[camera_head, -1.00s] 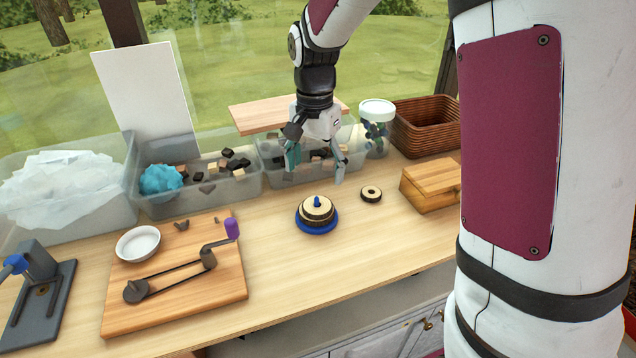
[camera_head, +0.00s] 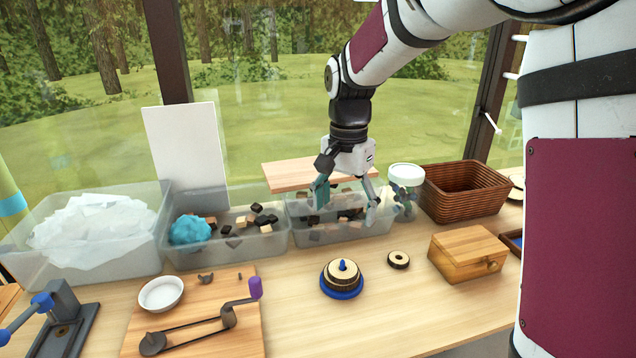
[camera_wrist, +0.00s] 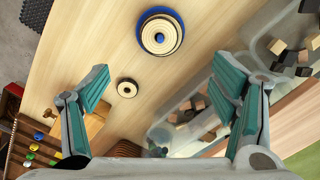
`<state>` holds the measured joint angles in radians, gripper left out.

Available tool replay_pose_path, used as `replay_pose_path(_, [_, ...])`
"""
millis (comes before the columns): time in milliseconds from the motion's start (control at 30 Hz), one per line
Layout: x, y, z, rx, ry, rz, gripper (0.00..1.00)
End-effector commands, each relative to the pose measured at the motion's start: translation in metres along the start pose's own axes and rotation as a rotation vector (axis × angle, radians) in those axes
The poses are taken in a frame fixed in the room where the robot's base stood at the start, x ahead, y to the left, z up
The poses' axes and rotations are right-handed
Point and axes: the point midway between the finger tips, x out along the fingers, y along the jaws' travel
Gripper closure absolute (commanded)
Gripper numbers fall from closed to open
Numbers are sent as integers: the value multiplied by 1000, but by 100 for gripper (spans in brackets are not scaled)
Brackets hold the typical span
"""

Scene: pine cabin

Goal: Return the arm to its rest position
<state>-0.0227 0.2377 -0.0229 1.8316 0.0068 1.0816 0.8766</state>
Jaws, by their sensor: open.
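My gripper (camera_head: 345,197) is open and empty, hanging in front of the right clear bin at the back of the workbench. In the wrist view its two teal-padded fingers (camera_wrist: 165,100) stand wide apart with nothing between them. A stack of wooden rings on a blue base with a blue peg (camera_head: 342,279) stands on the bench below and in front of the gripper. It also shows at the top of the wrist view (camera_wrist: 160,33). A loose dark-edged wooden ring (camera_head: 398,260) lies to its right, apart from the stack.
Clear bins (camera_head: 228,246) with small blocks line the back, beside a white-filled bin (camera_head: 140,262). A lidded jar (camera_head: 406,180), brown basket (camera_head: 465,190) and wooden box (camera_head: 468,254) stand right. A crank board (camera_head: 190,335) and white bowl (camera_head: 161,293) are left. Bench front centre is clear.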

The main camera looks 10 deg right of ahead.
Motion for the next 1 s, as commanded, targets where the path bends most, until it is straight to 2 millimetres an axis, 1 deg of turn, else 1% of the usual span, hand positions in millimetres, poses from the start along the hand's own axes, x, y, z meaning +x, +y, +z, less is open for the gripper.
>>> replay_pose_path(133, [-5,4,3,-18,7,-9,21])
replay_pose_path(267, [-22,17,14,-87,35,-42,21])
replay_pose_path(400, [-43,41,32,-205,84,-88,21])
replay_pose_path(600, [-64,76,61,-381,167,-143,21])
replay_pose_path(800, [-74,110,90,-555,262,-185,21])
replay_pose_path(1000, [-74,142,116,-718,363,-208,21])
